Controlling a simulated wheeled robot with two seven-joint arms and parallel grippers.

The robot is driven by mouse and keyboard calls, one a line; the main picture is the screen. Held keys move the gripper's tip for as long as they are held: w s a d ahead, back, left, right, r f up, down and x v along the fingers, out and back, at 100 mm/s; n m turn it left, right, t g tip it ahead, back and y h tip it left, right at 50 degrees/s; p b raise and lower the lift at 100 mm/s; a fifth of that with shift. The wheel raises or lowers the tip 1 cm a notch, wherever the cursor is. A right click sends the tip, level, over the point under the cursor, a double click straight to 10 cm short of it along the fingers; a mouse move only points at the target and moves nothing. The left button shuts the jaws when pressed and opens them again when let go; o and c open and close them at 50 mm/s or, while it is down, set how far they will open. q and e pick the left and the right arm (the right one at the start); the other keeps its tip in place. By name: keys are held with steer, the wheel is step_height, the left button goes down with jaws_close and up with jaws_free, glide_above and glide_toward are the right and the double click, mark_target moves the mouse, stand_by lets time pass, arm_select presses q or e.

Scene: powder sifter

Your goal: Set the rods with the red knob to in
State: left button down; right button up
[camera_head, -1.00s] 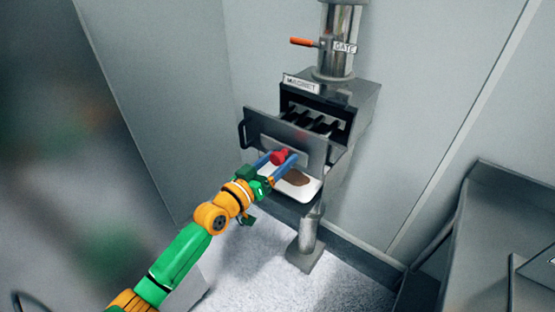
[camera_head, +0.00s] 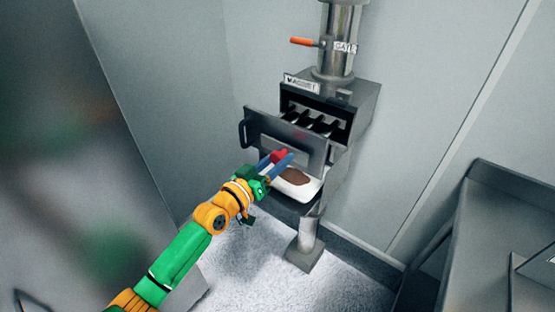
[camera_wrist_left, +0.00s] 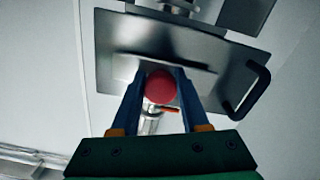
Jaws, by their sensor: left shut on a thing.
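The red knob (camera_head: 279,156) is in front of the front plate (camera_head: 300,146) of the housing labelled MAGNET (camera_head: 362,96). My left gripper (camera_head: 277,159) has its blue fingers shut on the knob, one on each side. The knob also shows between the fingertips in the left wrist view (camera_wrist_left: 159,87). Dark rods (camera_head: 318,123) show in the opening behind the plate, which stands out from the housing. The knob's attachment to the plate is hidden. My right gripper is in neither view.
A white tray (camera_head: 309,188) with brown powder (camera_head: 295,176) is just below the knob. A black handle (camera_head: 242,134) is on the plate's left side. An orange gate lever (camera_head: 301,41) is above. A metal counter (camera_head: 490,215) stands at right.

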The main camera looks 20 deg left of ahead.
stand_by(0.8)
arm_select(q)
steer(key=shift+b+x, duration=0.4)
steer(key=shift+x, duration=0.4)
steer(key=shift+c, duration=2)
jaws_free()
steer(key=shift+s, duration=0.1)
steer(key=v, duration=0.7)
steer(key=shift+b, duration=0.3)
